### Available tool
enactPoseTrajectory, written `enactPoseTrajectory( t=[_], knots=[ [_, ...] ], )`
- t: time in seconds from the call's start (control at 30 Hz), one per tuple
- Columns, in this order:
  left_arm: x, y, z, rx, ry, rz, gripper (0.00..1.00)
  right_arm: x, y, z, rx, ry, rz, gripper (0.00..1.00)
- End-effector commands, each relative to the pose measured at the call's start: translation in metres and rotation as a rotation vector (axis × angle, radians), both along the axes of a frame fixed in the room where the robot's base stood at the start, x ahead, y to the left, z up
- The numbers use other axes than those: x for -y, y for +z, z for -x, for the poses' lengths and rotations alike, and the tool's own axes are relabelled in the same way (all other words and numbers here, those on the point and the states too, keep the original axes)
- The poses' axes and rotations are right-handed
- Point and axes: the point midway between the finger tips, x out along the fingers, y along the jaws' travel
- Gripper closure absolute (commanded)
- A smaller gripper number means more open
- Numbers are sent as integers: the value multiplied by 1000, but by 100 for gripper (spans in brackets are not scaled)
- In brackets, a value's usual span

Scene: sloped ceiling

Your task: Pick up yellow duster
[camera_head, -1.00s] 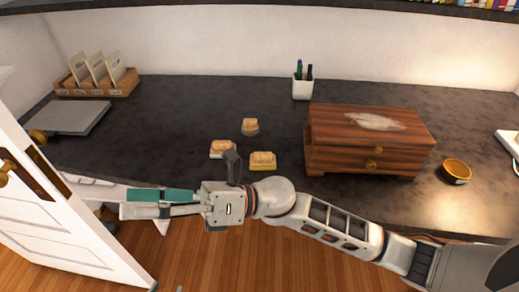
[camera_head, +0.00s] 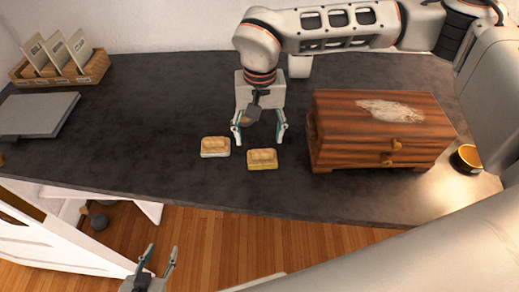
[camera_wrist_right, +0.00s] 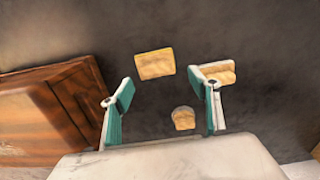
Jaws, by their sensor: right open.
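The yellow duster (camera_head: 262,159), a tan block on a yellow base, lies on the dark counter near its front edge. It also shows in the right wrist view (camera_wrist_right: 155,64), beyond the fingertips. My right gripper (camera_head: 260,135) is open above the counter, just behind the yellow duster and apart from it. A white-based duster (camera_head: 215,147) lies to the left; in the right wrist view (camera_wrist_right: 220,74) a finger partly covers it. A third duster (camera_wrist_right: 183,118) shows between the fingers there and is hidden in the head view. My left gripper (camera_head: 158,265) is open and empty, low in front of the counter.
A wooden chest (camera_head: 375,135) stands close to the right of the yellow duster. A grey flat slab (camera_head: 38,114) and a card box (camera_head: 62,68) are at the left. The counter's left middle is clear.

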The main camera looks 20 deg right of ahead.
Motion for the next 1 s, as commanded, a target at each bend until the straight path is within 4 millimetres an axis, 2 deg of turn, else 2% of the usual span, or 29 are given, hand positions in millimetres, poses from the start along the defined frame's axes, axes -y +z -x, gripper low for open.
enactPoseTrajectory(
  t=[0.1,0.37,0.67,0.97,1.0],
  knots=[
    [0,0,0,0,0,0,60,6,-6,-3,9,5,18,39],
    [0,1,2,-4,-1,1,60,7,-32,-2,9,4,16,39],
    [1,6,2,-1,0,1,60,10,-71,1,8,4,15,39],
    [1,6,1,-1,0,1,60,10,-75,0,11,5,15,39],
    [1,6,1,-1,0,1,60,10,-75,0,11,5,15,47]
  ],
)
